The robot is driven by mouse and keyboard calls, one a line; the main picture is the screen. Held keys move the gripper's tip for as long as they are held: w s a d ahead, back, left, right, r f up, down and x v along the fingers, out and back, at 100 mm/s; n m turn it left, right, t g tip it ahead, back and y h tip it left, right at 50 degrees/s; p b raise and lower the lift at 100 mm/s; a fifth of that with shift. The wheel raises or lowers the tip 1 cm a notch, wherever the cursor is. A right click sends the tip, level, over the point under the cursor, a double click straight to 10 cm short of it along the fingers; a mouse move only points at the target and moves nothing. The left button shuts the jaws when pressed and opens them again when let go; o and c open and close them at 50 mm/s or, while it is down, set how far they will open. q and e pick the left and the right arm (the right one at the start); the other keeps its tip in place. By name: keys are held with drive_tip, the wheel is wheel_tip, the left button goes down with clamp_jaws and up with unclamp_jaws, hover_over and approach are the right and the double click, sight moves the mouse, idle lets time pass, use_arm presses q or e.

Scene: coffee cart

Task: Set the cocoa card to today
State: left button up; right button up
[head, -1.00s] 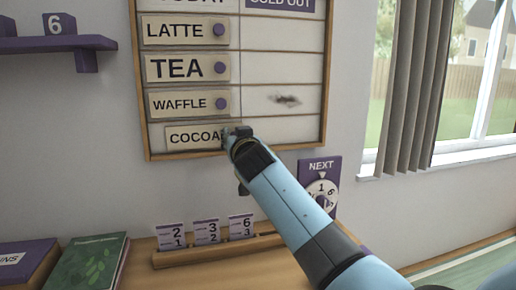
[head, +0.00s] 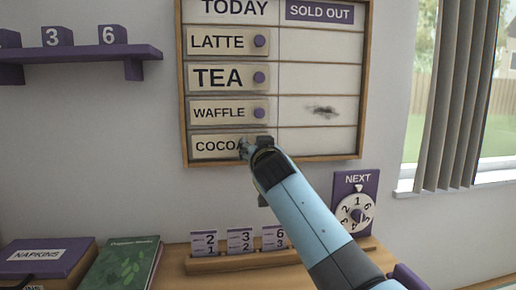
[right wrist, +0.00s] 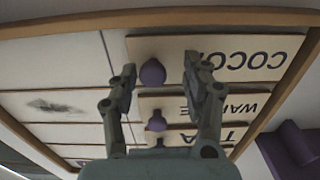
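The menu board (head: 319,142) hangs on the wall with a TODAY column at left and a SOLD OUT column at right. The cocoa card (head: 212,147) lies in the bottom row of the TODAY column, its left end about in line with the cards above. My right gripper (head: 252,148) is at the card's right end and hides its knob in the head view. In the right wrist view the purple cocoa knob (right wrist: 152,72) sits between the fingers of my right gripper (right wrist: 160,66), with gaps showing on both sides. The left gripper is not in view.
The latte (head: 217,41), tea (head: 215,77) and waffle (head: 217,112) cards fill the rows above under TODAY. The SOLD OUT column is empty apart from a dark smudge (head: 323,111). A number-card rack (head: 275,258) and a NEXT dial (head: 356,212) are below the board.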

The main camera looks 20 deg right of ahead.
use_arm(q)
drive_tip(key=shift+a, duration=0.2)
use_arm(e)
drive_tip(key=v, duration=0.7)
drive_tip(key=shift+s, duration=0.25)
